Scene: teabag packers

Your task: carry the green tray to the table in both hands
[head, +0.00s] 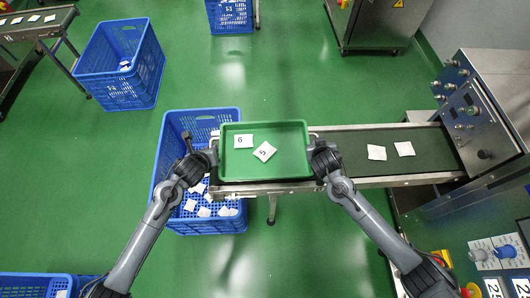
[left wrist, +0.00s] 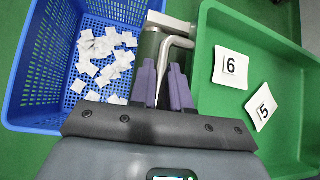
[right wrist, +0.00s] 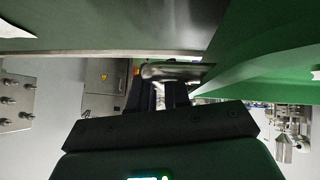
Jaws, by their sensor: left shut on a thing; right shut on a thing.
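The green tray (head: 285,170) is in the middle of the head view, over the left end of the conveyor. Two white teabags lie in it, marked 6 (head: 243,141) and 5 (head: 264,151). My left gripper (head: 211,153) is at the tray's left side; in the left wrist view its purple-grey fingers (left wrist: 162,88) are shut on the metal handle (left wrist: 178,45). My right gripper (head: 317,150) is at the tray's right side; in the right wrist view its dark fingers (right wrist: 158,95) are shut on the other metal handle (right wrist: 172,72). I cannot tell whether the tray touches the belt. No destination table is clearly identifiable.
A blue crate (head: 163,170) with loose teabags stands under the conveyor's left end. The belt (head: 350,148) carries two teabags toward a control box (head: 490,110) at right. Other blue crates (head: 148,85) stand farther back. The green floor (head: 200,50) behind is open.

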